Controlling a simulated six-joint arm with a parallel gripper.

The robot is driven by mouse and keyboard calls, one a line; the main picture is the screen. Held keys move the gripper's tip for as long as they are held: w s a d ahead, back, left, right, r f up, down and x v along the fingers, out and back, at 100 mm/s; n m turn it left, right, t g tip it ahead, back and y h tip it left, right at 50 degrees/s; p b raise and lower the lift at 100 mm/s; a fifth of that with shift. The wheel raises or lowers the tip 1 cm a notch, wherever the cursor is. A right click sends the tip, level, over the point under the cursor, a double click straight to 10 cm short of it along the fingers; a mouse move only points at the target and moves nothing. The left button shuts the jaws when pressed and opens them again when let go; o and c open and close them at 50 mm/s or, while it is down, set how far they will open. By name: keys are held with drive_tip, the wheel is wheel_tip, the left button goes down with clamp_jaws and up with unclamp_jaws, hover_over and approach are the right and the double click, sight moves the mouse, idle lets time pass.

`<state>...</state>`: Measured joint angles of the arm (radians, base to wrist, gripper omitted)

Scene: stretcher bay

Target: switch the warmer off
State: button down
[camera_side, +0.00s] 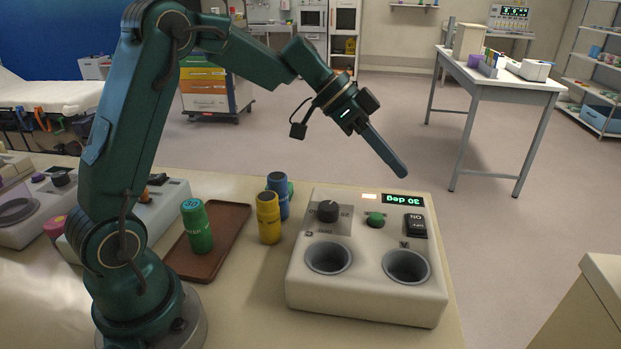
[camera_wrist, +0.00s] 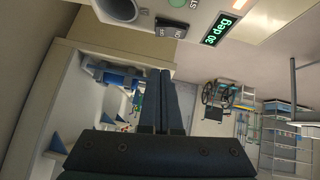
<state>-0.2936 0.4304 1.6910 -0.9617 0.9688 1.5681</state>
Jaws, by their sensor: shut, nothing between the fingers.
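The warmer (camera_side: 365,280) is a pale box on the bench with two round wells. Its rocker switch (camera_side: 415,225), black and marked ON and OFF, sits at the right of its top; which side is pressed I cannot tell. The switch also shows in the wrist view (camera_wrist: 170,28). The display (camera_side: 403,199) is lit green and reads 30 deg; an orange light (camera_side: 369,196) glows beside it. A green button (camera_side: 375,219) and a black knob (camera_side: 328,211) are left of the switch. My gripper (camera_side: 404,174) is shut and empty, above the warmer's far edge, apart from it.
A yellow bottle (camera_side: 268,218) and a blue bottle (camera_side: 278,195) stand left of the warmer. A green bottle (camera_side: 197,228) stands on a brown tray (camera_side: 221,248). The bench ends just right of the warmer. The air above the warmer is clear.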

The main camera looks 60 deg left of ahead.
sight(421, 226)
drive_tip(key=x, duration=0.5)
drive_tip(key=shift+d+f, duration=0.25)
wheel_tip(421, 226, down, 2)
drive_tip(key=shift+d+f, duration=0.1)
drive_tip(key=shift+f, duration=0.1)
drive_tip(key=shift+s+f, duration=0.1)
drive_tip(key=shift+f, duration=0.65)
drive_tip(key=shift+s+d+f, duration=0.15)
drive_tip(key=shift+d+f, duration=0.05)
drive_tip(key=shift+f, duration=0.15)
